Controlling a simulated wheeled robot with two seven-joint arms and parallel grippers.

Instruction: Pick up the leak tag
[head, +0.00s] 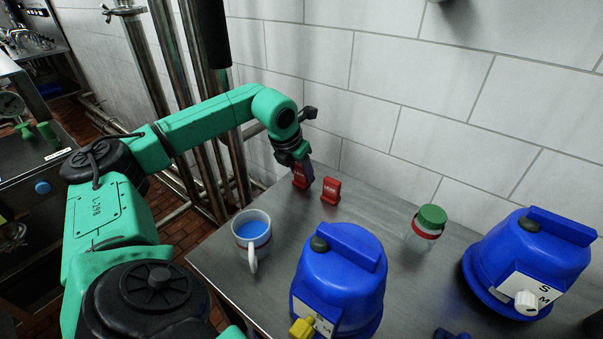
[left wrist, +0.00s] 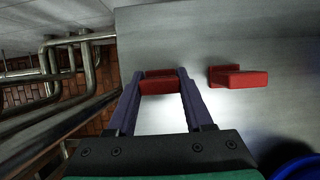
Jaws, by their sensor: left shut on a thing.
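My left gripper (head: 305,176) reaches over the back left of the metal table. It is shut on a red tag (head: 298,183), which also shows between the two fingers in the left wrist view (left wrist: 160,87). The fingers hide part of this tag, and I cannot tell whether it touches the table. A second, similar red tag (head: 331,192) stands on the table just right of the gripper. It also shows in the left wrist view (left wrist: 240,77), apart from the fingers. I cannot read the lettering on either. My right gripper is not in view.
A mug with blue contents (head: 252,238) stands near the table's left edge. Two blue devices (head: 341,277) (head: 528,262) and a green-lidded jar (head: 431,222) stand to the right. The tiled wall (head: 385,90) is close behind; vertical pipes (head: 190,90) stand beyond the left edge.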

